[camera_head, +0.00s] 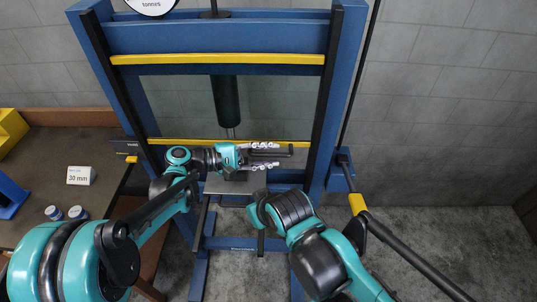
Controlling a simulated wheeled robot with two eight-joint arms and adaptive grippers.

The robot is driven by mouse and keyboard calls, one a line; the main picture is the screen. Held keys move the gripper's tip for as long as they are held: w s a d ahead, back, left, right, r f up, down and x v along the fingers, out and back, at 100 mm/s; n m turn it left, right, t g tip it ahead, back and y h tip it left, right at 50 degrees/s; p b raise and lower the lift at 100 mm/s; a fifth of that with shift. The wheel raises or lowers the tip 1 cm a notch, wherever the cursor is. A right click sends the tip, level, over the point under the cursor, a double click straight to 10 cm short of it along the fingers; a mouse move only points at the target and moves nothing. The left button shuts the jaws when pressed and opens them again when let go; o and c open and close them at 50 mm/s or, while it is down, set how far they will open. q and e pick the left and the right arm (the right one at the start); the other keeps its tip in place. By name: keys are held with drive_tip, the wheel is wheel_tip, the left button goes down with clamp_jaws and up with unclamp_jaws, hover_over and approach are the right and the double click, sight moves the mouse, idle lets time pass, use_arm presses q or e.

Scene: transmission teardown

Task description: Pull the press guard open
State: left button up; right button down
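The press guard (180,100) is a see-through tinted panel with a yellow top edge and a yellow bottom edge. It spans the blue press frame (215,40) and looks closed across the front. A dark bar-like handle (284,150) shows near its lower edge. My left gripper (265,156) reaches in from the left in front of the guard's lower edge. Its pale fingers are spread, with the dark bar between or just behind them; I cannot tell if they touch it.
A workbench (40,150) at the left carries a "30 mm" card (81,175), small round containers (77,213), and yellow and blue blocks at its edge. A long dark lever with a yellow band (357,203) slants down at the right. The floor at the right is clear.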

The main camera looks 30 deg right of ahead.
use_arm(q)
drive_tip(key=shift+a, duration=0.1)
drive_tip(key=v, duration=1.2)
drive_tip(key=s+a+f+m+t+y+b, duration=0.1)
drive_tip(key=s+a+f+t+y, duration=0.2)
drive_tip(key=a, duration=0.8)
drive_tip(key=s+a+f+m+t+y+b, duration=0.1)
drive_tip(key=s+a+f+t+y, duration=0.2)
drive_tip(key=a, duration=0.9)
drive_tip(key=s+a+f+m+t+y+b, duration=0.1)
drive_tip(key=s+a+f+m+t+y, duration=0.1)
drive_tip(key=s+a+y, duration=0.5)
drive_tip(key=a+f+t+y, duration=0.1)
drive_tip(key=a+t+y, duration=0.1)
drive_tip(key=a, duration=0.2)
drive_tip(key=shift+s+a+f, duration=0.25)
drive_tip(key=shift+f, duration=0.1)
drive_tip(key=shift+c, duration=0.2)
